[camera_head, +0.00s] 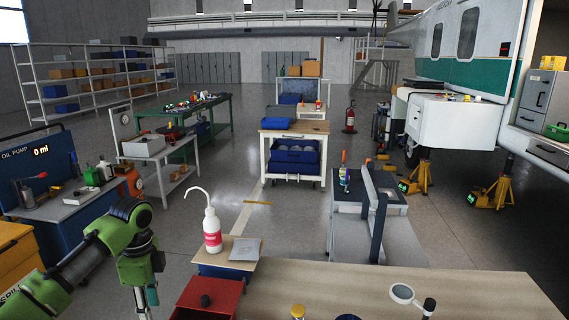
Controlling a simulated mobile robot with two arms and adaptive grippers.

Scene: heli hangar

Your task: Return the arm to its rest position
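My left arm, green with dark joints, comes in from the lower left and bends downward beside the red drawer box. The end of this arm, with what seems to be my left gripper (146,300), points down at the bottom edge. It is small and cut off, so I cannot tell whether its fingers are open or shut, and I see nothing clearly held. My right arm and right gripper are not in view.
A wooden worktop (390,288) spans the bottom, with a round-headed mirror-like tool (403,293). Left of it are a red drawer box (208,298) and a white wash bottle (212,228). An oil pump bench (75,200) stands left. Open floor (290,230) lies beyond.

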